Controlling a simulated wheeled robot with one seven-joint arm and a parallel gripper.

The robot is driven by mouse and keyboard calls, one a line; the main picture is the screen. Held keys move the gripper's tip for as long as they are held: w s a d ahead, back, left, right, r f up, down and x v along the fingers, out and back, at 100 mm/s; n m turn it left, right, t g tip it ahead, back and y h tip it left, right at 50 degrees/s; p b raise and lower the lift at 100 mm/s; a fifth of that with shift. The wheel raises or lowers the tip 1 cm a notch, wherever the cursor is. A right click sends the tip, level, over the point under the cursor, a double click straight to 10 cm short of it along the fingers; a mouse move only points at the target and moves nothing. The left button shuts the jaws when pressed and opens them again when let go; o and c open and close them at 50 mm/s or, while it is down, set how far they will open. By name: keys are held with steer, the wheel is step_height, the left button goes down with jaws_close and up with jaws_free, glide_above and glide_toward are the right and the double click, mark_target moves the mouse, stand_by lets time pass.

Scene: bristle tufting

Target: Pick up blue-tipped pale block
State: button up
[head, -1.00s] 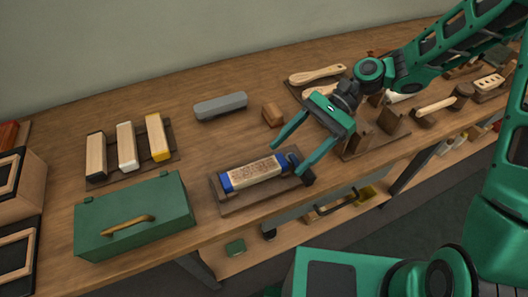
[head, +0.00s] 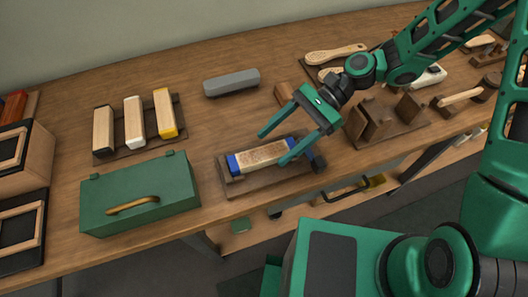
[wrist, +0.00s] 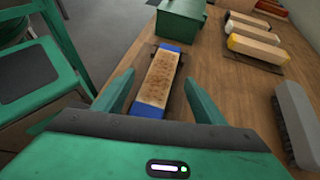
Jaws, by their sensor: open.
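The blue-tipped pale block (head: 262,155) lies in a shallow brown tray (head: 236,188). It is pale wood with a speckled top and blue at both ends. In the wrist view the block (wrist: 159,80) lies lengthwise ahead of my gripper, roughly between the two fingers. My gripper (head: 271,149) is open and empty. In the head view its fingers point left and down over the block, one toward the far side and one over the near right part. The wrist view also shows both fingers (wrist: 160,92) apart. I cannot tell the exact height above the block.
A green box with a curved handle (head: 140,190) stands left of the tray. Several pale blocks with coloured ends sit on a rack (head: 103,159) behind it. Wooden holders (head: 372,121) stand to the right.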

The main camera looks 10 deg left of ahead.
mark_target(263, 157)
steer(key=shift+x, duration=1.45)
steer(key=c, duration=1.3)
steer(key=shift+o, duration=0.2)
steer(key=shift+w+r, duration=0.1)
